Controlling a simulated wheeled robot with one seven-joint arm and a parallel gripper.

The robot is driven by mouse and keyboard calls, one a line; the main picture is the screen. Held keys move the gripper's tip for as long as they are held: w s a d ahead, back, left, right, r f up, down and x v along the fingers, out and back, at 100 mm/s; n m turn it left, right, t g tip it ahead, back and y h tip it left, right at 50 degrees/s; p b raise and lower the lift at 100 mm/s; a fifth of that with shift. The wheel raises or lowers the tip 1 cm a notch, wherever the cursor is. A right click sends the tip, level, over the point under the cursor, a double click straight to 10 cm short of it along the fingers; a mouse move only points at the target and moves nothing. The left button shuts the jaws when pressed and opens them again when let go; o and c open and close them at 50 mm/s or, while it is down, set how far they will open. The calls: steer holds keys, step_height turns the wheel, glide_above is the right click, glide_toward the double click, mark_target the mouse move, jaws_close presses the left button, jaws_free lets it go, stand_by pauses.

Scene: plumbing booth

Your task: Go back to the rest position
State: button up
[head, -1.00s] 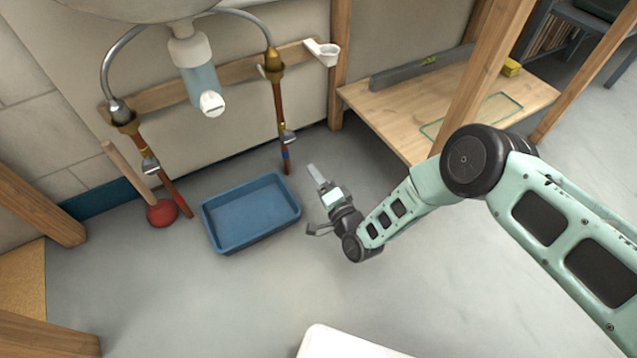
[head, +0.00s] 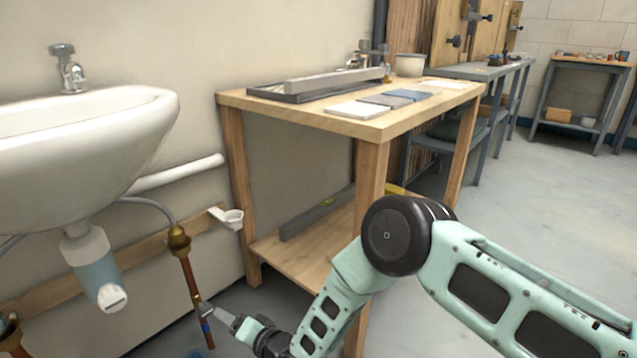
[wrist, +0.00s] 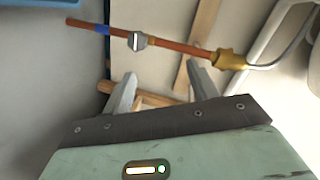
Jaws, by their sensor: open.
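My gripper (head: 228,318) is at the bottom of the head view, just right of the copper pipe (head: 190,275) under the sink. In the wrist view its two fingers (wrist: 160,86) stand apart with nothing between them. The gripper looks empty and apart from the pipe.
The white sink (head: 80,140) and its bottle trap (head: 95,268) are at the left. A wooden workbench (head: 370,128) with a lower shelf (head: 300,250) stands behind my arm. Open floor (head: 540,215) lies to the right.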

steer(key=s+d+r+n+g+h+p, duration=0.1)
steer(key=s+d+r+n+g+h, duration=0.1)
steer(key=d+r, duration=0.35)
steer(key=s+d+r+n+g+h+p, duration=0.1)
steer(key=s+d+r+n+h, duration=0.15)
steer(key=r, duration=0.65)
steer(key=s+d+r+n+g+h+p, duration=0.1)
steer(key=s+d+r+n+g, duration=0.15)
steer(key=r, duration=0.55)
steer(key=s+d+r+n+g+h+p, duration=0.25)
steer(key=s+d+r, duration=0.35)
steer(key=s+d, duration=0.5)
steer(key=s+d+r+n+g+h+p, duration=0.1)
steer(key=s+d+r+h, duration=0.4)
steer(key=s+d, duration=0.6)
step_height(320, 180, up, 38)
steer(key=w+d+p, duration=0.2)
steer(key=p, duration=3.5)
steer(key=shift+w+r+y+p, duration=0.2)
steer(key=shift+y+p, duration=0.1)
steer(key=shift+y, duration=0.1)
